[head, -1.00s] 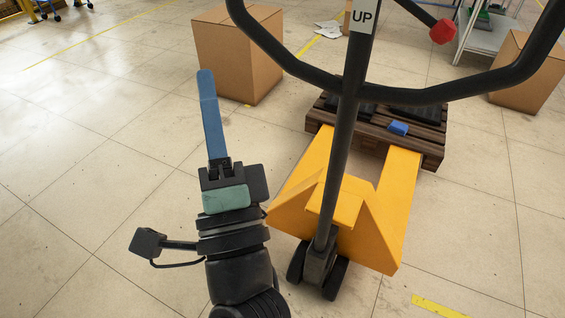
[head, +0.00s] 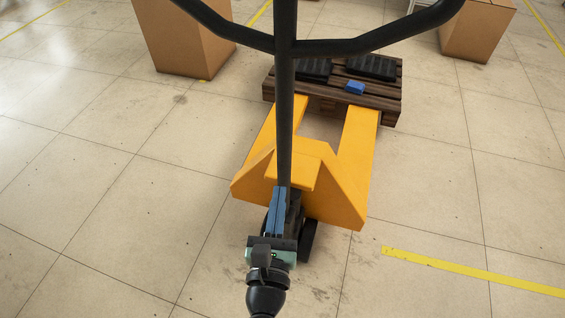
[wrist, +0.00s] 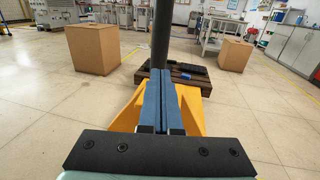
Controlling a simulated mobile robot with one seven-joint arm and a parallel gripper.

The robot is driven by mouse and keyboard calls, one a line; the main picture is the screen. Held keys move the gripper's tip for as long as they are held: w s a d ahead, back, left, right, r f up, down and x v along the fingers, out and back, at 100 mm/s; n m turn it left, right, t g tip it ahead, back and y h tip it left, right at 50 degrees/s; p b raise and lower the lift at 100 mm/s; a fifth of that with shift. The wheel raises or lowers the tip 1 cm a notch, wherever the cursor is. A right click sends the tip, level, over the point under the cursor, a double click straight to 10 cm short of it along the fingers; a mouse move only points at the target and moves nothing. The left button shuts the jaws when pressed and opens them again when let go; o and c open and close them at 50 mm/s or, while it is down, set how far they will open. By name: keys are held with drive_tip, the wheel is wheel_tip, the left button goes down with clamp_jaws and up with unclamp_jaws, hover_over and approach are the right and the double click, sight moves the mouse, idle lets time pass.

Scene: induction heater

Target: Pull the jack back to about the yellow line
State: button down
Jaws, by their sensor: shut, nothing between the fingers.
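The yellow pallet jack (head: 310,165) stands on the floor in front of me, its forks pointing away toward a dark wooden pallet (head: 390,105). Its black handle (head: 285,120) rises upright and widens into a loop at the top of the head view. My gripper (head: 279,192) has long blue fingers, shut with nothing between them, in front of the handle's lower shaft. In the wrist view the shut fingers (wrist: 159,75) point at the black shaft (wrist: 162,35). I cannot tell whether they touch it. The yellow floor line (head: 470,270) lies right of the jack, nearer to me.
Black items (head: 372,67) and a blue object (head: 355,87) lie on the pallet. Cardboard boxes stand at the back left (head: 185,40) and back right (head: 475,30). The tiled floor left and right of the jack is clear.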

sight(284, 156)
drive_tip(key=w, duration=0.5)
drive_tip(key=w+d, duration=0.1)
drive_tip(key=w, duration=0.1)
drive_tip(key=shift+w, duration=0.2)
